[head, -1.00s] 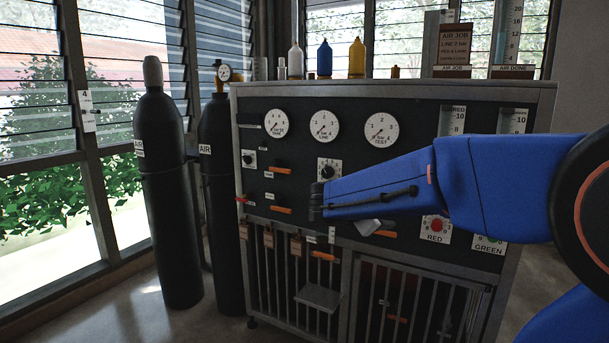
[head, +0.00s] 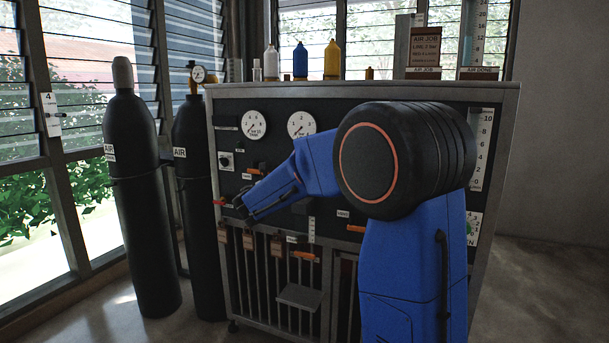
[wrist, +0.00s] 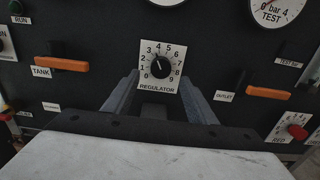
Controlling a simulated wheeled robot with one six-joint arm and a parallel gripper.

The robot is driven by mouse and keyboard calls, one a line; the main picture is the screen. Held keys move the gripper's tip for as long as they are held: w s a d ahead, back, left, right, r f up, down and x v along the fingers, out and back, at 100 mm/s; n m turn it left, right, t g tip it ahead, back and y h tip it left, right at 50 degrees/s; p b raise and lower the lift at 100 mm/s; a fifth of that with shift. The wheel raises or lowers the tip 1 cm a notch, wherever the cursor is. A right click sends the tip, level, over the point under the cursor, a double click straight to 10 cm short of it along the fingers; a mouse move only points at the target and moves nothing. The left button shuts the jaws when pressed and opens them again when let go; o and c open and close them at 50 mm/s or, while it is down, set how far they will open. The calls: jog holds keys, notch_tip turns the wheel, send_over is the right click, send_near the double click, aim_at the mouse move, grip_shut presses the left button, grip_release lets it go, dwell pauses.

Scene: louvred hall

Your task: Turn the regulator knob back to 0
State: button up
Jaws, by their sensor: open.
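The regulator knob (wrist: 161,67) is a round black knob on a white plate marked 0 to 9 and labelled REGULATOR (wrist: 158,87). In the wrist view its pointer mark leans up and left, at about 3 to 4; I cannot read it exactly. My gripper (wrist: 158,78) is open, its two grey fingers to the left and right of the plate's lower part in the picture. Nothing is between the fingers, and I cannot tell how far they are from the panel. In the head view my blue arm hides the knob, and the gripper's end (head: 241,206) shows low at the left.
Orange TANK (wrist: 68,65) and OUTLET (wrist: 268,92) levers flank the regulator. A red knob (wrist: 297,131) is at lower right. The black panel (head: 228,111) carries gauges. Two dark cylinders (head: 130,200) stand left; bottles (head: 300,61) stand on top. Floor is clear at right.

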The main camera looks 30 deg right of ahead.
jog(key=shift+x, duration=3.45)
jog(key=shift+s, duration=0.1)
grip_shut()
